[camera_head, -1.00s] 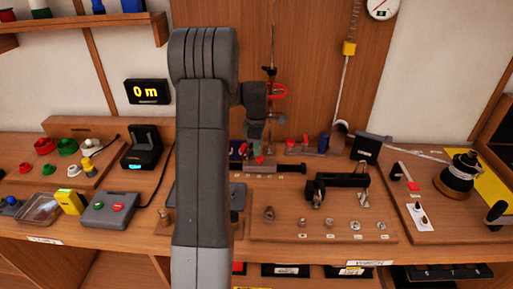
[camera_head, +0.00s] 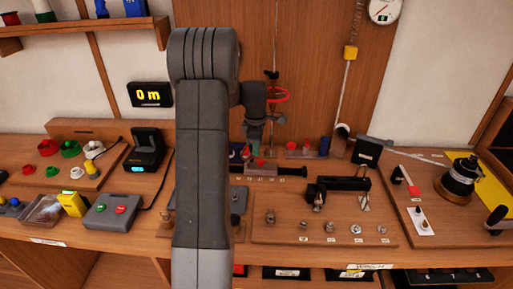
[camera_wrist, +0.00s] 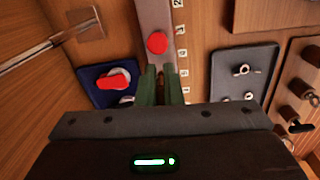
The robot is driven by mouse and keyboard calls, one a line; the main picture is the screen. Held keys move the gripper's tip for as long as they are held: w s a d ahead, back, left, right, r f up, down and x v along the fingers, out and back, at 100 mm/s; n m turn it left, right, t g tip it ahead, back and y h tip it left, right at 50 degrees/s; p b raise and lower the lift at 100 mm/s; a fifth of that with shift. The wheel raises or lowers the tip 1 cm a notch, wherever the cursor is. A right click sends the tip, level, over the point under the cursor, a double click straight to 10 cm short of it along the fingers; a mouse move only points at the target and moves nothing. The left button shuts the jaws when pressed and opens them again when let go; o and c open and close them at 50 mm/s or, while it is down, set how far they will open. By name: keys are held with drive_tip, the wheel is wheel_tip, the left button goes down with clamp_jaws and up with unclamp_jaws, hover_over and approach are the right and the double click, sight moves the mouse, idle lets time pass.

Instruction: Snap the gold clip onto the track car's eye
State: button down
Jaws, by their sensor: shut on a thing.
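My gripper (camera_head: 253,140) hangs over the track at the back of the bench, partly behind my arm. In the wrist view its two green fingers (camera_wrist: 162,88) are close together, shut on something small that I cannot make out. The numbered track (camera_wrist: 181,60) runs just beyond and under the fingers; it also shows in the head view (camera_head: 285,171). A round red knob (camera_wrist: 157,42) stands on the track ahead of the fingertips. I cannot pick out the track car's eye or the gold clip.
A blue plate with a red knob (camera_wrist: 113,81) lies left of the fingers, and a grey plate with a small metal eye (camera_wrist: 243,70) lies right. A red ring (camera_head: 287,95) is at the back panel. A reel (camera_head: 461,175) stands at the right.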

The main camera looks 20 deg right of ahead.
drive_tip(key=c, duration=1.5)
unclamp_jaws()
drive_tip(key=shift+r, duration=0.15)
wheel_tip(320, 180, up, 14)
drive_tip(key=b, duration=0.1)
drive_tip(key=shift+s+a+f+b, duration=0.2)
drive_tip(key=shift+b, duration=0.1)
drive_tip(key=shift+f, duration=0.15)
drive_tip(key=f, duration=0.6)
drive_tip(key=f+p, duration=0.1)
drive_tip(key=f, duration=0.6)
drive_tip(key=shift+w+d+f+p, duration=0.15)
drive_tip(key=shift+w+d+p, duration=0.05)
drive_tip(key=shift+p, duration=0.1)
drive_tip(key=shift+s+d+f+b, duration=0.1)
drive_tip(key=shift+d+f+b, duration=0.15)
drive_tip(key=shift+f, duration=0.3)
